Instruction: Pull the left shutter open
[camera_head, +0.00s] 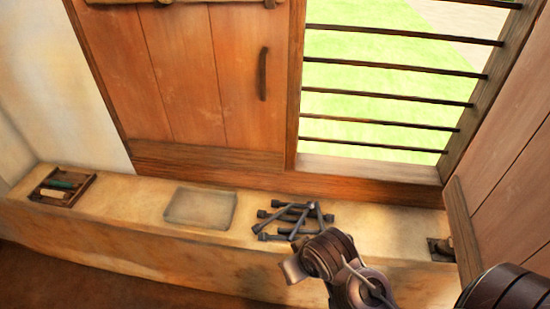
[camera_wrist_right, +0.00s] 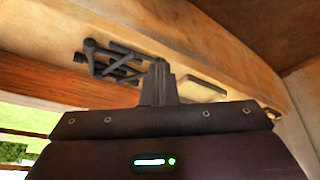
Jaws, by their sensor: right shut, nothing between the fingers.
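The left shutter (camera_head: 188,85) is a panel of brown wooden planks at the left of the window. It sits closed in its frame. Its dark vertical handle (camera_head: 263,73) is on the panel's right side. My right gripper (camera_head: 290,268) is in front of the ledge, below and apart from the handle. In the right wrist view my right gripper (camera_wrist_right: 158,70) has its fingers together with nothing between them. My left gripper is in neither view.
Several grey metal tools (camera_head: 291,219) lie on the ledge (camera_head: 140,206) under the window, beside a shallow tray (camera_head: 200,208) and a small wooden box (camera_head: 62,187). Dark bars (camera_head: 385,109) cross the opening. The other shutter (camera_head: 510,165) stands open at the right.

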